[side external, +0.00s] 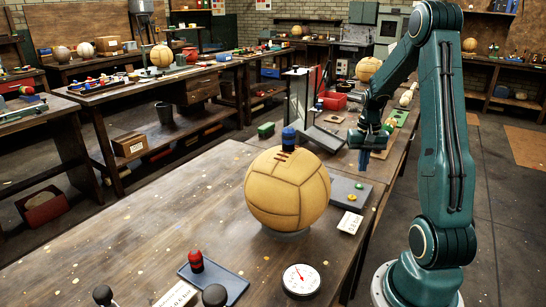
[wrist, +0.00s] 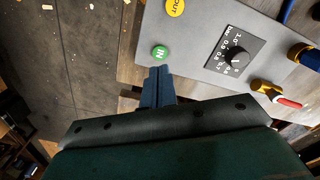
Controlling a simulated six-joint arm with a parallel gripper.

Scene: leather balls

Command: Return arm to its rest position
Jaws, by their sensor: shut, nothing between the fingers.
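My gripper (side external: 364,157) hangs over the right edge of the workbench in the side view, at the end of my teal arm. In the wrist view its blue fingers (wrist: 158,74) are together with nothing between them. Their tips appear just below a green IN button (wrist: 160,52) on a grey panel (wrist: 196,44); I cannot tell the height between them. A tan leather ball (side external: 287,190) rests on a round stand on the bench, left of my gripper and apart from it. A blue-topped item (side external: 289,138) shows at the top of the ball.
A grey control box (side external: 347,188) and a white card (side external: 350,222) lie right of the ball. A dial gauge (side external: 300,279) and a blue tray with a red-knobbed tool (side external: 196,261) are at the front. A red bin (side external: 333,100) stands farther back. The bench's left part is clear.

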